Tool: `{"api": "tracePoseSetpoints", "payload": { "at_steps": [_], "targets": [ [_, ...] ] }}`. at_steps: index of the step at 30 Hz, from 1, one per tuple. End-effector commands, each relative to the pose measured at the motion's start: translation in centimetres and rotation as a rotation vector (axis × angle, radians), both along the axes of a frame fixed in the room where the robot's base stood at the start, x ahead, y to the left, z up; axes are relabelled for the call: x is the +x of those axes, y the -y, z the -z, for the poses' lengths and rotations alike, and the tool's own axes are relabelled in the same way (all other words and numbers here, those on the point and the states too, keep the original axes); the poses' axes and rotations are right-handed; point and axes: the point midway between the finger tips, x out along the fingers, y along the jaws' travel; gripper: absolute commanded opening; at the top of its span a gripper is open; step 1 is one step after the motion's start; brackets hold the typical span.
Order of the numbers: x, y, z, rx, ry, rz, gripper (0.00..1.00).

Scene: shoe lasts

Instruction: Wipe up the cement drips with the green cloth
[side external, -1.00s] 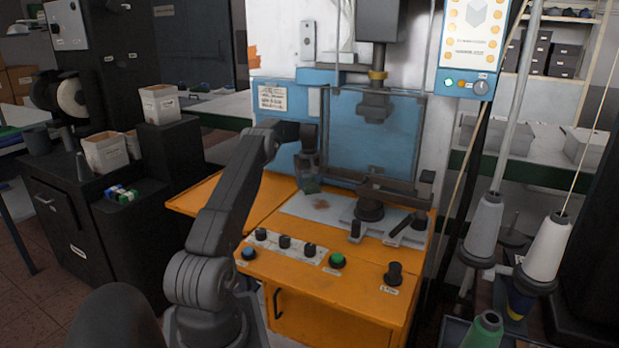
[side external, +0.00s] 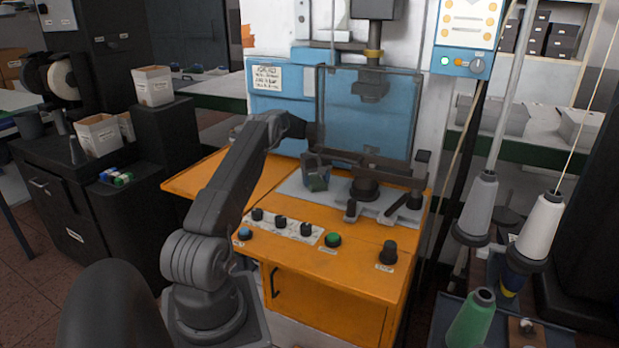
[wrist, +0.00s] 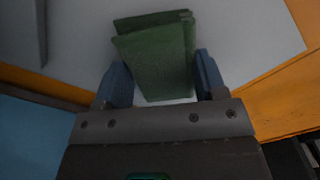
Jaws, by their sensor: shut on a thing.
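The green cloth (wrist: 155,52) is a folded dark-green pad between the two blue fingers of my gripper (wrist: 160,74) in the wrist view. The gripper is shut on it. In the side view my gripper (side external: 317,172) is low at the pale metal plate (side external: 291,188) of the orange machine, left of the dark round post. A little green shows at the jaws. I cannot tell whether the cloth touches the plate. No cement drips show now; the spot where a brownish stain showed earlier is behind the gripper and cloth.
A dark post with a crossbar (side external: 366,183) stands close right of my gripper. A clear blue-tinted guard (side external: 368,118) stands behind it. Knobs and buttons (side external: 281,222) line the front of the orange table (side external: 330,270). The table's left part is clear.

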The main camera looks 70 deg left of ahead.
Motion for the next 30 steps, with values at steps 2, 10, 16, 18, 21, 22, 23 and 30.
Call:
{"api": "tracePoseSetpoints", "payload": {
  "at_steps": [2,10,16,18,21,22,23,30],
  "targets": [
    [0.6,0.7,0.1,-0.002,-0.001,0.002,0.43],
    [2.3,2.4,0.1,-0.002,-0.001,0.002,0.43],
    [2.0,2.1,0.1,-0.002,-0.001,-0.003,0.43],
    [1.6,1.7,0.1,-0.002,-0.002,-0.003,0.43],
    [0.9,1.0,0.1,-0.002,-0.002,-0.002,0.43],
    [0.7,0.8,0.1,-0.003,-0.002,-0.002,0.43],
    [0.5,0.6,0.1,-0.002,-0.002,-0.003,0.43],
    [-1.1,-0.9,0.1,-0.002,-0.002,-0.003,0.43]
  ]
}}
